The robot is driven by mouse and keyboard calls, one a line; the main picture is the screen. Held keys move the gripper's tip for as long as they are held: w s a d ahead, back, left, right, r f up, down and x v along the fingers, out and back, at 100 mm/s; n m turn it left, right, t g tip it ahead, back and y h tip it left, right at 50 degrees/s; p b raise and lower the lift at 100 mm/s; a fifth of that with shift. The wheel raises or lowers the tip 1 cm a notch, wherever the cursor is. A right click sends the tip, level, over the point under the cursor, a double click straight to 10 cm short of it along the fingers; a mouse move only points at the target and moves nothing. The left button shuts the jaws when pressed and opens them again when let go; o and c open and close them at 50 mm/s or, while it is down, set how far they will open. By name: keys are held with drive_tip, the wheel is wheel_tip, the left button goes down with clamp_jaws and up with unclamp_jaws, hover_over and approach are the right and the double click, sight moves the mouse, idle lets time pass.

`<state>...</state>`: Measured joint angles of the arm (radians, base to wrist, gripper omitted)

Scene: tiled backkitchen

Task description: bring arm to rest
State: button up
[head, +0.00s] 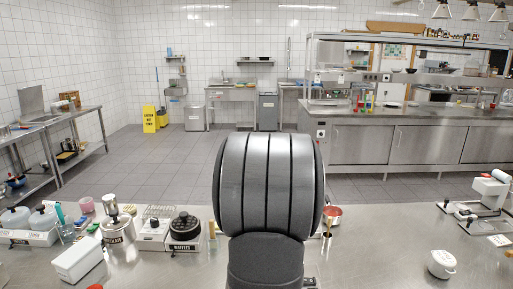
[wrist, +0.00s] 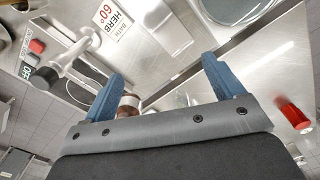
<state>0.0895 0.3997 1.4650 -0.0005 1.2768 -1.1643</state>
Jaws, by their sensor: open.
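My gripper (wrist: 162,72) shows in the wrist view as two blue fingers, spread wide apart on a grey mount. It is open, and nothing is held between the fingers. A small copper-coloured round object (wrist: 128,104) shows just beside the left finger; I cannot tell how far beyond it lies. In the head view my own dark grey arm rises in the middle and hides part of the counter and floor. My gripper is not seen in the head view.
The steel counter (head: 370,245) is largely bare right of my arm. A white pot (head: 441,263) and a white device (head: 487,197) stand at right. A black waffle iron (head: 184,227), a white box (head: 80,258) and several containers crowd the left. A red pan (head: 332,214) sits close beside my arm.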

drive_tip(key=shift+s+a, duration=0.2)
drive_tip(key=shift+a, duration=0.35)
drive_tip(key=shift+s+a, duration=0.2)
drive_tip(key=shift+a, duration=0.3)
drive_tip(key=o, duration=0.3)
